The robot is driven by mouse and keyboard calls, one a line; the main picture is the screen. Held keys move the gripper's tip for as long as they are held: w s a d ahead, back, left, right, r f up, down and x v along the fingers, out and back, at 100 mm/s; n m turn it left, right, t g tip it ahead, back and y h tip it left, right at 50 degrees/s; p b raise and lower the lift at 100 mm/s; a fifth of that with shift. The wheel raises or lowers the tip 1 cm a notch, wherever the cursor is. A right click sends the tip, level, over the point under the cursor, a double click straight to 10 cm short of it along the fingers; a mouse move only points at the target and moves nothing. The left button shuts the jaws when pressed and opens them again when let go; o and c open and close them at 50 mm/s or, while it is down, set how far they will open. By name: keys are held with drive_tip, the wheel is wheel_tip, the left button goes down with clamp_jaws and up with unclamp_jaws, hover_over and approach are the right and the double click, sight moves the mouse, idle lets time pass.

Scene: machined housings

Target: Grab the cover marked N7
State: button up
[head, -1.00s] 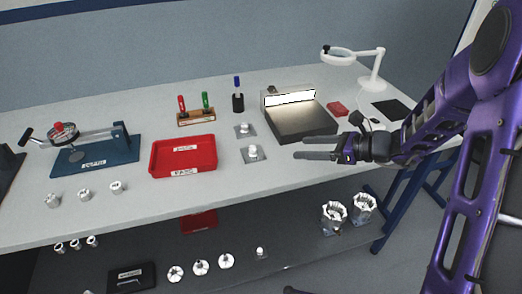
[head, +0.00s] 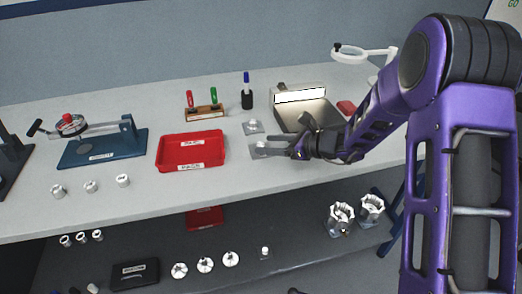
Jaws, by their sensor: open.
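No mark N7 is readable in this view, so I cannot tell which part is that cover. Small pale metal parts stand on two square grey plates on the bench, a rear one (head: 253,126) and a front one, whose plate (head: 262,152) is partly hidden by my gripper. My gripper (head: 270,148) is open, its fingers pointing left over or beside the front plate's part. I cannot tell whether they touch it. On the lower shelf, round flanged white parts (head: 205,265) stand in a row, with a smaller one (head: 265,252) to their right.
A red tray (head: 160,152) lies left of my gripper, and a lit metal box (head: 300,97) stands behind it. Two large housings (head: 341,218) stand on the lower shelf.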

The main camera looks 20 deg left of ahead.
sight(262, 144)
drive_tip(key=x, duration=0.3)
drive_tip(key=shift+s+a+f, duration=0.1)
drive_tip(key=shift+c, duration=0.4)
clamp_jaws()
